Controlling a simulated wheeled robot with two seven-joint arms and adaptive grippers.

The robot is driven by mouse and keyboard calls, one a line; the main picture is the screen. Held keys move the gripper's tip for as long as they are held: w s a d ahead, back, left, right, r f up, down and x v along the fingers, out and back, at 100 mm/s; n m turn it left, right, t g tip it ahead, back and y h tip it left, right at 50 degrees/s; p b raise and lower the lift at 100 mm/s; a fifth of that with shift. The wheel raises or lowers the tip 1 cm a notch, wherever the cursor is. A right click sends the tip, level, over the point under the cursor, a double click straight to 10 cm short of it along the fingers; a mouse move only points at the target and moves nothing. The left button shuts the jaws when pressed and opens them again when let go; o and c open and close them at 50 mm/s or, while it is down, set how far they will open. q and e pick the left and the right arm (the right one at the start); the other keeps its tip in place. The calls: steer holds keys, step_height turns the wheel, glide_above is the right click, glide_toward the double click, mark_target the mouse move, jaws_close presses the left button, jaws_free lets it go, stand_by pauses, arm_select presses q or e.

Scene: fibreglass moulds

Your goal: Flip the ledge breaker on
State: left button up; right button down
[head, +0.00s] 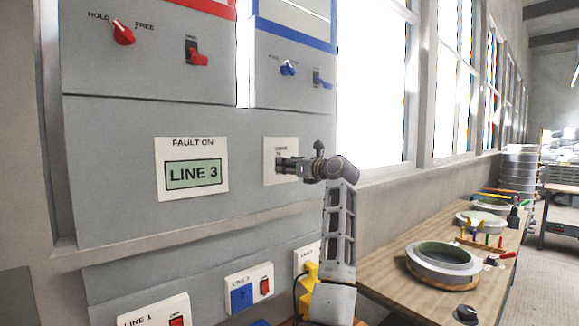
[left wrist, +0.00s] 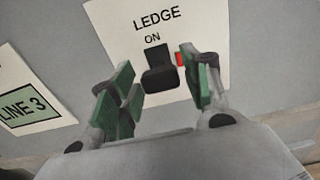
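The ledge breaker is a black lever (left wrist: 158,70) on a white plate lettered LEDGE and ON, with a small red patch (left wrist: 180,58) beside it. In the head view its plate (head: 270,150) is on the grey panel, mostly hidden behind my left gripper (head: 288,166). In the left wrist view my left gripper (left wrist: 160,90) is open, its green-padded fingers on either side of the lever. The right finger is close to the red patch; I cannot tell whether it touches. The lever's exact position is unclear. My right gripper is not in view.
A LINE 3 sign (head: 194,175) marked FAULT ON is left of the plate. Red (head: 123,33) and blue (head: 288,68) knobs are above. Line switch boxes (head: 250,288) and a yellow plug (head: 311,271) are below. A wooden bench with round moulds (head: 443,264) extends right.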

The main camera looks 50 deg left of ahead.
arm_select(q)
steer(key=c, duration=0.6)
steer(key=shift+c, duration=0.2)
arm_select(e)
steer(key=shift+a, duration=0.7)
arm_select(q)
steer(key=r+h+p, duration=0.1)
steer(key=h+p, duration=0.1)
steer(key=p, duration=0.1)
steer(key=r+h+p, duration=0.1)
steer(key=h+p, duration=0.1)
steer(key=p, duration=0.1)
steer(key=shift+a+r, duration=0.15)
steer(key=shift+a, duration=0.05)
steer(key=shift+a+r+h+p, duration=0.15)
steer(key=shift+h+p, duration=0.35)
steer(key=shift+p, duration=0.5)
steer(key=shift+r, duration=0.1)
steer(key=shift+h+p, duration=0.4)
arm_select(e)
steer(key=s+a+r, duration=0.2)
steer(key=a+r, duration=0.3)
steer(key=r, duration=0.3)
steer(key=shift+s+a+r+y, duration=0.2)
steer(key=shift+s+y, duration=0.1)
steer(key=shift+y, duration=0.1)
